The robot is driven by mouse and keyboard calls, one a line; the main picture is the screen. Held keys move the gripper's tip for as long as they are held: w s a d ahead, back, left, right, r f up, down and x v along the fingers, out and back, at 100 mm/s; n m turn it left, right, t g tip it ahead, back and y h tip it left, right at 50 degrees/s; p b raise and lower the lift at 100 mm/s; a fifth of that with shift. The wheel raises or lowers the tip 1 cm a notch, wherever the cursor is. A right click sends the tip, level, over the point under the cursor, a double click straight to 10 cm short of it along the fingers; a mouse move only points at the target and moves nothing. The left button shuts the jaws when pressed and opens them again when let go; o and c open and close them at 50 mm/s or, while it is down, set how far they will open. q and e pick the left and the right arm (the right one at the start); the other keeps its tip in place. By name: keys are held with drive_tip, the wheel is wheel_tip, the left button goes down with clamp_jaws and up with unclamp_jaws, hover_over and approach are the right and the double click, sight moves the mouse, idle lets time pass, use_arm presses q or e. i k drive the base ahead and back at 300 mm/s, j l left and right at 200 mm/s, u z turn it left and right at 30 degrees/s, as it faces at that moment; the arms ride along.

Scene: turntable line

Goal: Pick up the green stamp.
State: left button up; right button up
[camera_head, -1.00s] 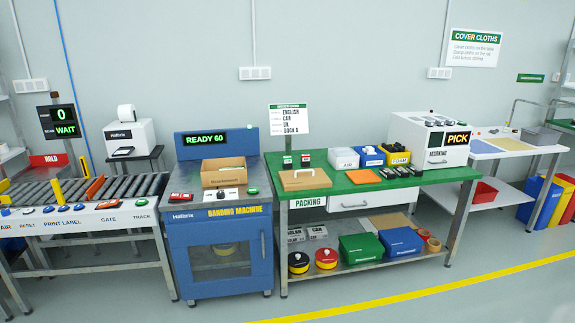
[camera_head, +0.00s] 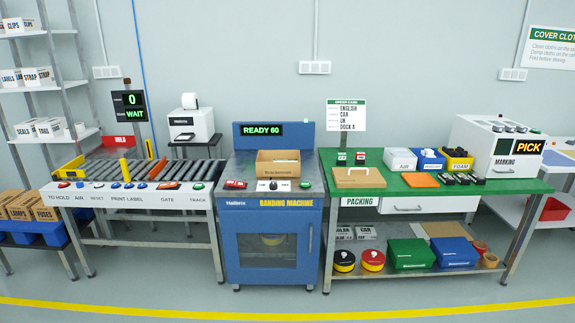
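Two small dark stamps stand side by side at the back left of the green packing table top (camera_head: 390,187). The left one has a green mark and looks like the green stamp (camera_head: 341,158). The right one has a red mark and looks like a red stamp (camera_head: 360,158). Both are small in the view, so fine detail cannot be read. Neither of my grippers is in view.
A brown board with a handle (camera_head: 359,178) lies in front of the stamps. White, blue and yellow bins (camera_head: 428,160) stand to their right. The blue banding machine (camera_head: 268,235) adjoins the table's left side. The floor in front is clear.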

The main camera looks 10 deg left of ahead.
sight(341, 157)
drive_tip(key=i+u, duration=0.15)
drive_tip(key=i, duration=0.8)
drive_tip(key=i+u, duration=0.15)
drive_tip(key=i, duration=0.85)
